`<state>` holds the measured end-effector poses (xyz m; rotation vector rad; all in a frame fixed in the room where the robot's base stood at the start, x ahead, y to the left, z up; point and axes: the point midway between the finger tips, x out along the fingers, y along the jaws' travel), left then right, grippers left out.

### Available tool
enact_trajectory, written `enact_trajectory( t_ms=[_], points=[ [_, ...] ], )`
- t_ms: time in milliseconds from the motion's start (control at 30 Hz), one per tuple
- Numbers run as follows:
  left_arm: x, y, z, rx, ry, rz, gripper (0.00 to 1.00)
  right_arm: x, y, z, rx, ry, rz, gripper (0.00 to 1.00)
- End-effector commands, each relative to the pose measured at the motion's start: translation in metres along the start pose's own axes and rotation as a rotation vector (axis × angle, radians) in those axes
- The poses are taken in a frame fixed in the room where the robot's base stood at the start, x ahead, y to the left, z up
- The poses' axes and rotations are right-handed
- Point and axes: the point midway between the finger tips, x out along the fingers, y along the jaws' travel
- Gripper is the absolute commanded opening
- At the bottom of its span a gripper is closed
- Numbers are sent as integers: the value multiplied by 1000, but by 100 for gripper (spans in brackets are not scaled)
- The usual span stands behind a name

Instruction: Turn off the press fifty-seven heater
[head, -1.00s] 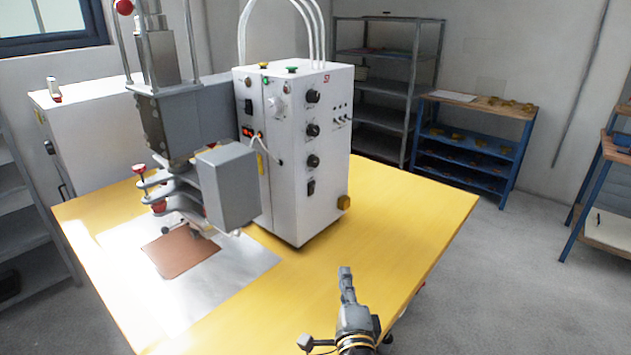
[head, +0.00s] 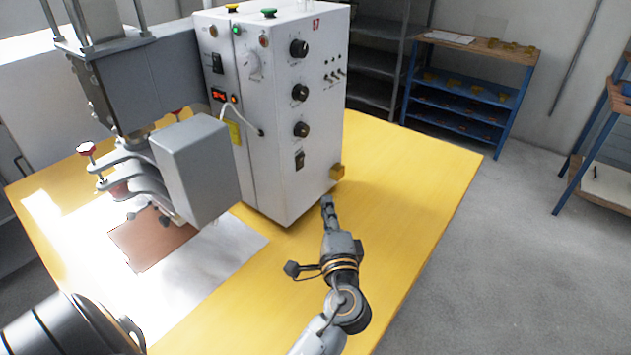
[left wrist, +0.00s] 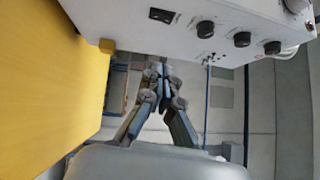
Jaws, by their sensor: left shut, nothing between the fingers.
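The press's white control box (head: 290,185) stands on the yellow table, with a small red number label (head: 316,24) too small to read surely. Its right face has three black knobs (head: 300,92), a black rocker switch (head: 299,160) below them and small toggles (head: 335,72). Another rocker (head: 217,63) and a lit red display (head: 218,95) are on the other face. My left gripper (head: 327,203) is shut and empty, low beside the box's near right corner, below the rocker. In the left wrist view, its fingertips (left wrist: 164,72) are apart from the rocker (left wrist: 160,15) and knobs (left wrist: 205,28). My right gripper is out of view.
The grey press head (head: 205,170) overhangs a brown sheet (head: 150,238) on a metal plate. A yellow-brown block (head: 337,172) sticks out from the box near my gripper. The yellow table (head: 420,190) is clear to the right. Blue shelves (head: 460,100) stand behind.

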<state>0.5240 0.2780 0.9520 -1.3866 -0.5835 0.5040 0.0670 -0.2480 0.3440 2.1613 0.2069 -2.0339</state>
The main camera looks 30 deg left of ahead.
Motion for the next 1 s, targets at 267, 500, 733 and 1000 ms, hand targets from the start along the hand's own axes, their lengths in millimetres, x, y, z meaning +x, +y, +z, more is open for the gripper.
enact_trajectory(
  t_ms=[267,500,733,1000],
  points=[
    [51,-5,1,2,-2,-4,0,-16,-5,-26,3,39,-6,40],
    [100,-4,3,1,-3,-1,0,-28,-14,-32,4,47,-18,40],
    [119,-2,25,1,-1,0,0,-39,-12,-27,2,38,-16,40],
    [123,0,29,-1,0,0,0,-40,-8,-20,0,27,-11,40]
  ],
)
